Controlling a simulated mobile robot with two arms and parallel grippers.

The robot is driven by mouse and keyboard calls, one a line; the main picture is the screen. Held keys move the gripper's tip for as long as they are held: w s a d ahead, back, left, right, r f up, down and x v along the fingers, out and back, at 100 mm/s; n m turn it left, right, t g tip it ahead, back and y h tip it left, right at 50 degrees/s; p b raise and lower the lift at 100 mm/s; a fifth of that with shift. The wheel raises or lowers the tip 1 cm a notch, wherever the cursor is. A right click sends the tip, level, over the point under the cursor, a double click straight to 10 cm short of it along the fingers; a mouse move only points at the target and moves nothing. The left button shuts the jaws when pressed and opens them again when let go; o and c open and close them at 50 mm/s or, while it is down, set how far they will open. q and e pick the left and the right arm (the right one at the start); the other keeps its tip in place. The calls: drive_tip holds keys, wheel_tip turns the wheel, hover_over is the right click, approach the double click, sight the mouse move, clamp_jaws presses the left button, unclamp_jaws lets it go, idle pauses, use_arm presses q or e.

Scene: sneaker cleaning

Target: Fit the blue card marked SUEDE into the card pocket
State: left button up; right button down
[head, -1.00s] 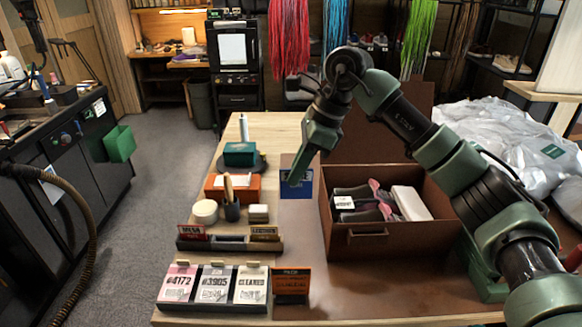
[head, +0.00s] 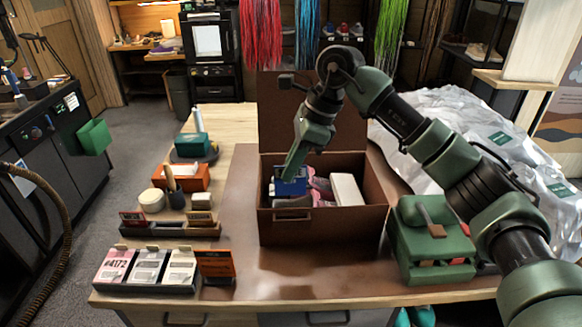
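My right gripper (head: 291,173) points down over the left part of the open brown box (head: 322,229), shut on the blue card (head: 290,187). The card hangs upright below the fingertips, in front of the box's contents; its print is too small to read. A small metal-framed holder (head: 297,217) is on the box's front wall, just below the card. Whether it is the card pocket I cannot tell. A dark rack (head: 170,231) at the left holds a red card (head: 132,218) and a brown card (head: 200,217) with a gap between. My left gripper is out of view.
Sneakers (head: 319,186) and a white block (head: 346,189) lie in the box. A green case (head: 430,246) stands to its right. The brown mat before the box is clear.

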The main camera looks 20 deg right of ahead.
sight(292, 189)
drive_tip(key=shift+s+d+f+b, duration=0.15)
drive_tip(key=shift+d+f+b, duration=0.15)
drive_tip(key=shift+f, duration=0.2)
drive_tip(key=shift+a+f+b, duration=0.1)
drive_tip(key=shift+f+b, duration=0.2)
drive_tip(key=shift+f, duration=0.1)
wheel_tip(292, 189, down, 2)
drive_tip(key=shift+a+f+b, duration=0.1)
drive_tip(key=shift+f+b, duration=0.15)
drive_tip(key=shift+b, duration=0.6)
drive_tip(key=shift+f+b, duration=0.45)
drive_tip(key=shift+f, duration=0.25)
drive_tip(key=shift+f+b, duration=1.5)
drive_tip(key=shift+f, duration=0.55)
drive_tip(key=c, duration=1.5)
unclamp_jaws()
drive_tip(key=shift+c, duration=0.2)
